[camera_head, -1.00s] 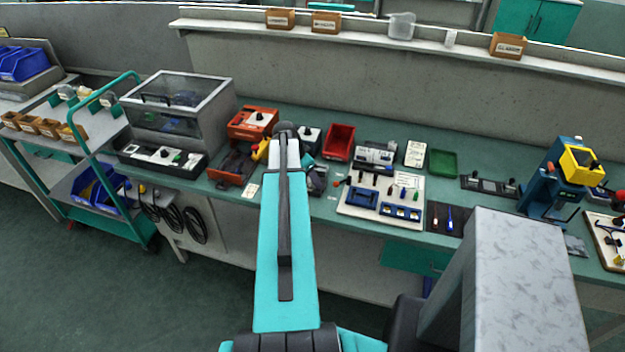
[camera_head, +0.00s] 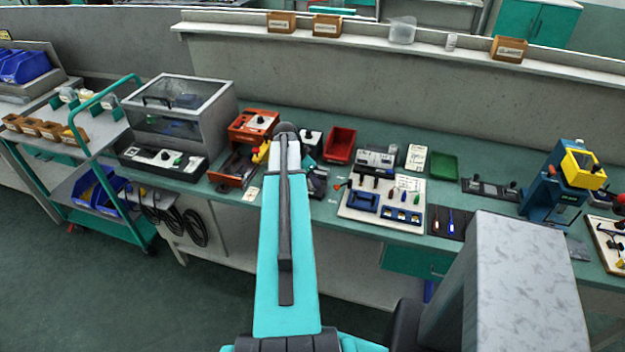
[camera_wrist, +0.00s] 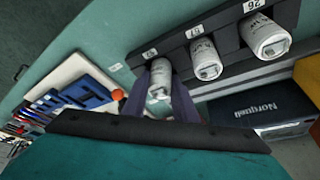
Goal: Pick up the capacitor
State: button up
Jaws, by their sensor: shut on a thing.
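Three white cylindrical capacitors stand in a row in the wrist view: the left one (camera_wrist: 160,77), the middle one (camera_wrist: 206,60) and the right one (camera_wrist: 268,40). The middle and right ones sit at a dark rack (camera_wrist: 228,38) with numbered white labels. My gripper (camera_wrist: 161,102) is shut on the left capacitor, with one dark finger on each side of it. I cannot tell whether this capacitor is clear of the rack. In the head view my arm hides the gripper and the held capacitor.
A tool board with blue holders (camera_wrist: 78,92) lies left of the gripper, with an orange knob (camera_wrist: 117,98) nearby. A dark box marked Norquell (camera_wrist: 258,108) is at the right. In the head view, a red bin (camera_head: 340,145) and a clear-lidded cabinet (camera_head: 180,115) stand on the bench.

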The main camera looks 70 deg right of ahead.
jog(key=shift+r+b, duration=0.65)
jog(key=shift+r, duration=0.55)
jog(key=shift+a+r, duration=0.15)
jog(key=shift+r, duration=0.1)
jog(key=s+a+b, duration=0.2)
jog(key=a+b, duration=0.5)
jog(key=a, duration=0.5)
jog(key=shift+a+r, duration=0.2)
jog(key=shift+r, duration=0.25)
jog(key=b, duration=0.8)
jog(key=shift+a, duration=0.3)
jog(key=a+b, duration=0.1)
jog(key=b, duration=0.6)
jog(key=shift+a, duration=0.1)
jog(key=b, duration=0.2)
jog(key=a+b, duration=0.1)
jog(key=b, duration=0.1)
jog(key=shift+s+a+r, duration=0.1)
jog(key=shift+s+r, duration=0.15)
jog(key=shift+r, duration=0.2)
